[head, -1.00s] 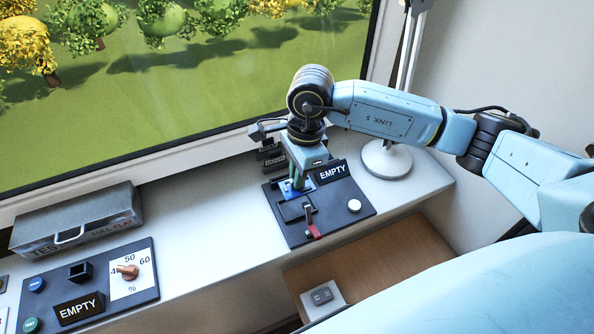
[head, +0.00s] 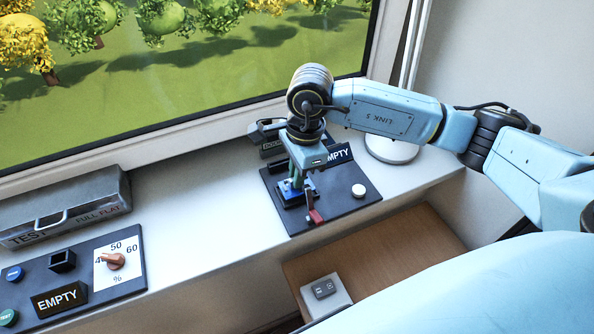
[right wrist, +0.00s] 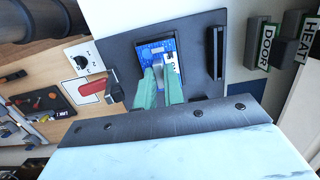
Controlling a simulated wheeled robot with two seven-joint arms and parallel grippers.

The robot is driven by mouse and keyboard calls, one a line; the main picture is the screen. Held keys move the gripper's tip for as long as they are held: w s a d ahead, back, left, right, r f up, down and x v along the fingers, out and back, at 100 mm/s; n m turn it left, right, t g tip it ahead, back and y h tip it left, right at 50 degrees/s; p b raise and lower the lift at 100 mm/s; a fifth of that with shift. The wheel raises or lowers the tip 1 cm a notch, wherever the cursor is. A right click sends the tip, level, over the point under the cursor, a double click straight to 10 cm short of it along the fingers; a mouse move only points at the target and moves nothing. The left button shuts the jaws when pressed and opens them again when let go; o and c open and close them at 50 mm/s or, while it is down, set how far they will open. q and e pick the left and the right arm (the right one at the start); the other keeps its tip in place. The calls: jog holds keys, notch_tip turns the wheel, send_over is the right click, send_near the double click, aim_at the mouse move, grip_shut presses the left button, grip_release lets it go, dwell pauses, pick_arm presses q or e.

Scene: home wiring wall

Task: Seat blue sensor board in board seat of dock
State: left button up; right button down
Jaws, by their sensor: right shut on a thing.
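My right gripper (head: 298,184) points down over the dock (head: 345,202), a dark panel on the sill, and is shut on the blue sensor board (head: 289,195). In the right wrist view its green fingers (right wrist: 160,92) grip a grey part on the board (right wrist: 157,48). The board lies over the dark-framed board seat and appears within its outline. The fingers cover part of it, and I cannot tell whether it is fully down. The dock's red-handled lever (head: 315,216) is beside the seat. My left gripper is not in view.
The dock has a white button (head: 358,190) and an EMPTY sign (head: 341,153), partly hidden by my gripper. Label blocks reading DOOR (right wrist: 264,42) and HEAT stand behind. A second panel (head: 130,285) and a grey case (head: 70,208) are left. The sill between is clear.

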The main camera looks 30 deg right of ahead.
jog(key=shift+b, duration=0.75)
dwell(1.8)
jog(key=shift+f+b, duration=1)
jog(key=c, duration=1.4)
grip_release()
jog(key=shift+r, duration=0.1)
jog(key=shift+c, duration=0.2)
notch_tip(320, 180, up, 13)
jog(key=d, duration=0.1)
jog(key=shift+d+r, duration=0.15)
jog(key=shift+d, duration=0.2)
jog(key=f, duration=0.4)
jog(key=a+f, duration=0.1)
jog(key=f, duration=0.8)
jog(key=shift+a+f, duration=0.2)
jog(key=shift+a, duration=0.15)
jog(key=shift+r+p, duration=0.45)
jog(key=shift+p, duration=0.05)
